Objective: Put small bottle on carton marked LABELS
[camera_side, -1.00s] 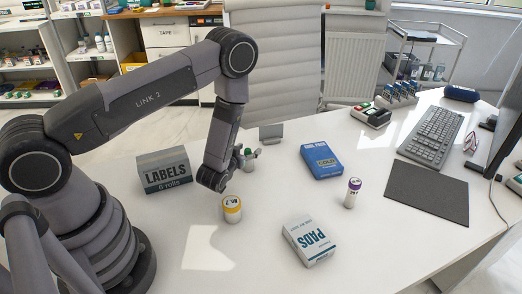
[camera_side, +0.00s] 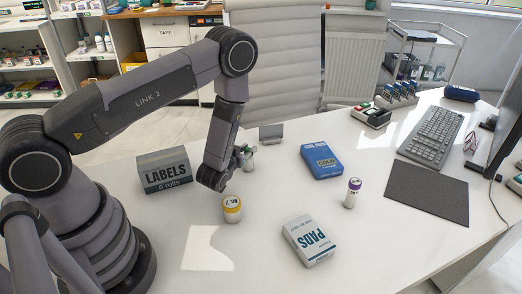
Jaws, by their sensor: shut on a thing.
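The carton marked LABELS (camera_side: 165,173) stands on the white desk to the left of my gripper. My gripper (camera_side: 243,156) is low over the desk, right of the carton, and is shut on a small bottle (camera_side: 249,161). The bottle is pale with a green top and is partly hidden by the gripper. I cannot tell whether its base touches the desk.
A yellow-banded container (camera_side: 232,209) stands just in front of my gripper. A PADS box (camera_side: 309,241), a blue box (camera_side: 322,160) and a purple-capped bottle (camera_side: 352,193) stand or lie to the right. A small grey stand (camera_side: 271,133) is behind. Desk between gripper and carton is clear.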

